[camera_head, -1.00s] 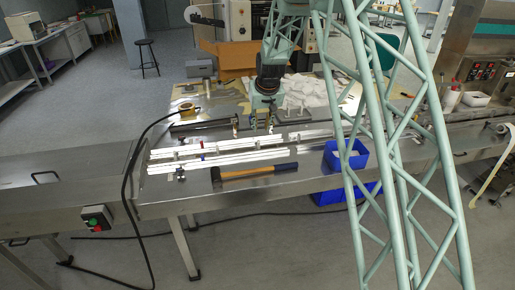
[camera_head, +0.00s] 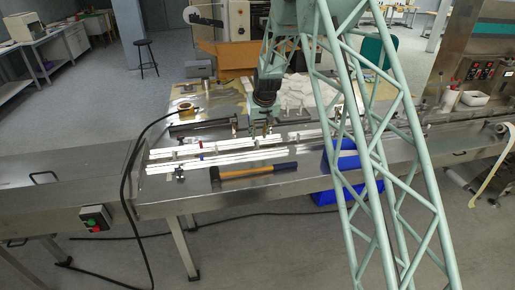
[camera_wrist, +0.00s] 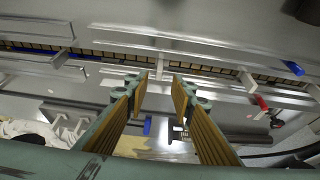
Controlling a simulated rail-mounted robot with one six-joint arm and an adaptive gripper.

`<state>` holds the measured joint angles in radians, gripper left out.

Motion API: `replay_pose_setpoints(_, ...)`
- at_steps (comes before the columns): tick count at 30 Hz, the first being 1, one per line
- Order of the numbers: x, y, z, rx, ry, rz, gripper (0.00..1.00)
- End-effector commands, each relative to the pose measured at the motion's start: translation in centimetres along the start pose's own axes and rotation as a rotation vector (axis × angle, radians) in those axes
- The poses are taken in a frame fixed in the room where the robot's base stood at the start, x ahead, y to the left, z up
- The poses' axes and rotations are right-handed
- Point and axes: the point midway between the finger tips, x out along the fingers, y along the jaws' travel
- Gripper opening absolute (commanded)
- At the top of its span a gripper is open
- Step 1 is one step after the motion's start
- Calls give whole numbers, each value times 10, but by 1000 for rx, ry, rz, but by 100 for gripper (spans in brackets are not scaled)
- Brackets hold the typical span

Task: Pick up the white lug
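My gripper (camera_head: 261,127) is low over the middle of the steel conveyor, beyond the white guide rails. In the wrist view its two tan-padded fingers (camera_wrist: 159,80) are apart, with nothing clasped between them. A small pale upright lug (camera_wrist: 159,68) shows past the fingertips, near the middle of the gap, at the chain slot. Another pale lug (camera_wrist: 247,79) stands farther right along the slot. I cannot tell from colour alone which one is the white lug. A blue piece (camera_wrist: 292,67) and a red piece (camera_wrist: 262,102) lie farther right, clear of the fingers.
White guide rails (camera_head: 215,160) run along the conveyor. A blue bin (camera_head: 346,160) is partly hidden behind my arm's lattice. A black cable (camera_head: 128,190) crosses the conveyor at left. A cardboard box (camera_head: 228,55) stands behind.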

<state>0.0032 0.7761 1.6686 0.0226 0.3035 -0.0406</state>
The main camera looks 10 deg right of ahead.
Motion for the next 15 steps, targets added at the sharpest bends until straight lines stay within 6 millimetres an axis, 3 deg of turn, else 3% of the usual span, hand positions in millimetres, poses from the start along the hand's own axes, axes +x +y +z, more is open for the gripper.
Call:
replay_pose_setpoints(6,16,0,1,0,-1,0,23)
replay_pose_setpoints(15,18,0,0,0,-1,0,23)
